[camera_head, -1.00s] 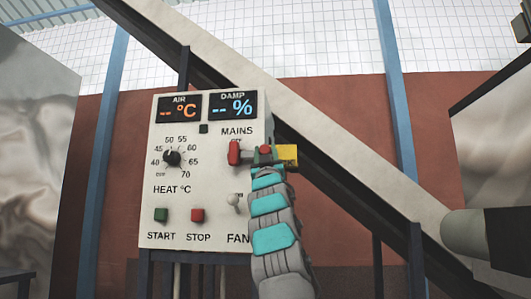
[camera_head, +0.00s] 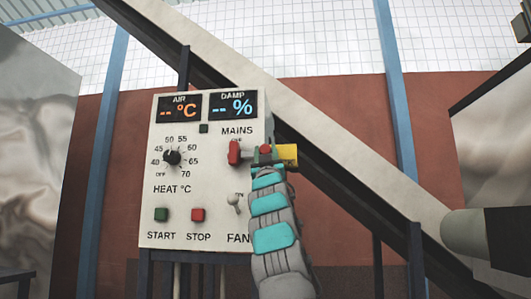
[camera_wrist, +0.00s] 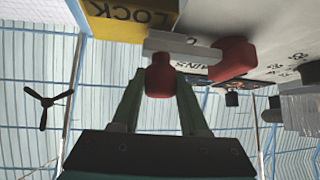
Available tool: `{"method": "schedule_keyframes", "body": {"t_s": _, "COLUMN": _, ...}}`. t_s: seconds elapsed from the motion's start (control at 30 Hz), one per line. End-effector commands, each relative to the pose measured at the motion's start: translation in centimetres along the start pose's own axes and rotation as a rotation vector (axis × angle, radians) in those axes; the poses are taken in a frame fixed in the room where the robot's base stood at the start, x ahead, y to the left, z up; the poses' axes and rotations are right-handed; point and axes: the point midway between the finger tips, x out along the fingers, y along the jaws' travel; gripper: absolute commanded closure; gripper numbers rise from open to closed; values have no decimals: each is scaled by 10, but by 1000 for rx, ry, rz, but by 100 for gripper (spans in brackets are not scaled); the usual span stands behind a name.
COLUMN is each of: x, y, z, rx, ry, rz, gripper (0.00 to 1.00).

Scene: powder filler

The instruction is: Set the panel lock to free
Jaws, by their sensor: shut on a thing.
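The panel lock is a yellow block (camera_head: 288,155) at the upper right edge of the control panel (camera_head: 220,222). It shows in the wrist view as a yellow block marked LOCK (camera_wrist: 130,18). A grey bar (camera_wrist: 185,46) reaches from it toward the red MAINS handle (camera_head: 234,151), which also shows in the wrist view (camera_wrist: 233,60). A red knob (camera_wrist: 160,80) sits on the bar. My gripper (camera_wrist: 160,92) is shut on this knob, one finger on each side. In the head view, my arm rises from below to the knob.
The panel also carries a HEAT dial (camera_head: 172,158), a FAN switch (camera_head: 236,201), a green START button (camera_head: 161,214) and a red STOP button (camera_head: 198,214). Both displays show dashes. A sloping beam (camera_head: 300,115) passes behind the panel.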

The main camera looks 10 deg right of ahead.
Motion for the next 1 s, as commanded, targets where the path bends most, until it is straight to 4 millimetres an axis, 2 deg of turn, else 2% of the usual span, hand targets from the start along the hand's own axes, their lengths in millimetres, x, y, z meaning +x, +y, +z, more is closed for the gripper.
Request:
{"method": "schedule_keyframes", "body": {"t_s": 0.4, "x": -6, "y": 33, "z": 0, "rx": 1, "ry": 3, "rz": 3, "gripper": 100}}
{"method": "schedule_keyframes", "body": {"t_s": 0.7, "x": -5, "y": 35, "z": 0, "rx": 1, "ry": 3, "rz": 4, "gripper": 100}}
{"method": "schedule_keyframes", "body": {"t_s": 0.73, "x": -5, "y": 35, "z": 1, "rx": 1, "ry": 3, "rz": 4, "gripper": 53}}
{"method": "schedule_keyframes", "body": {"t_s": 0.93, "x": -5, "y": 34, "z": 1, "rx": 0, "ry": 2, "rz": 3, "gripper": 30}}
{"method": "schedule_keyframes", "body": {"t_s": 1.0, "x": -5, "y": 34, "z": 2, "rx": 0, "ry": 2, "rz": 3, "gripper": 28}}
